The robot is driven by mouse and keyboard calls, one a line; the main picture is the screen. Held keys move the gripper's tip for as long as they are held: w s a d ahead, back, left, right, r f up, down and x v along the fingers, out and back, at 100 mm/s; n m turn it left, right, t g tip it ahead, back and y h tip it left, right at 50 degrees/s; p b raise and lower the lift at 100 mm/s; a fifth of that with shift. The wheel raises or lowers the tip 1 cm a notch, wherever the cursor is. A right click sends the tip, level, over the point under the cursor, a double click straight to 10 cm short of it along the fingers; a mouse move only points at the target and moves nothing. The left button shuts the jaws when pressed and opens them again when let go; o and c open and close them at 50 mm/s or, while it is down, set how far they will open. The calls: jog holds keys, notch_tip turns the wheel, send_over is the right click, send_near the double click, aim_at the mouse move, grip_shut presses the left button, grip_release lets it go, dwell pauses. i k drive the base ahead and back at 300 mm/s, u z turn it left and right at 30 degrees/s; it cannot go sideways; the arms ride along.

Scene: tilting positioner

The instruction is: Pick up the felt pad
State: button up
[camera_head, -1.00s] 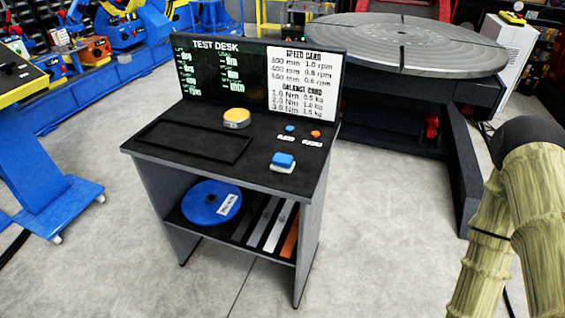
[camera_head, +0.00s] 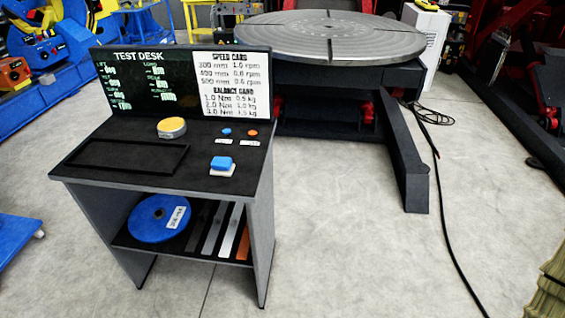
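The test desk (camera_head: 85,174) stands at the left of the head view. On its top, at the front right, sits a small block with a blue upper part and a white base (camera_head: 222,165). A round yellow piece with a pale side (camera_head: 171,127) lies farther back. Nothing is labelled as the felt pad, and I cannot tell for sure which of these it is. My gripper is out of view; only a sleeved part of my arm shows at the lower right edge.
An empty dark tray (camera_head: 128,156) lies on the desk top beside two small buttons. The shelf below holds a blue disc (camera_head: 160,217) and several flat strips. A large round turntable (camera_head: 345,35) stands behind. A black cable (camera_head: 448,240) crosses otherwise clear floor at right.

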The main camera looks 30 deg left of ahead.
aim_at(224, 166)
jog(key=z, duration=0.75)
jog(key=i, duration=0.8)
jog(key=u, duration=2.55)
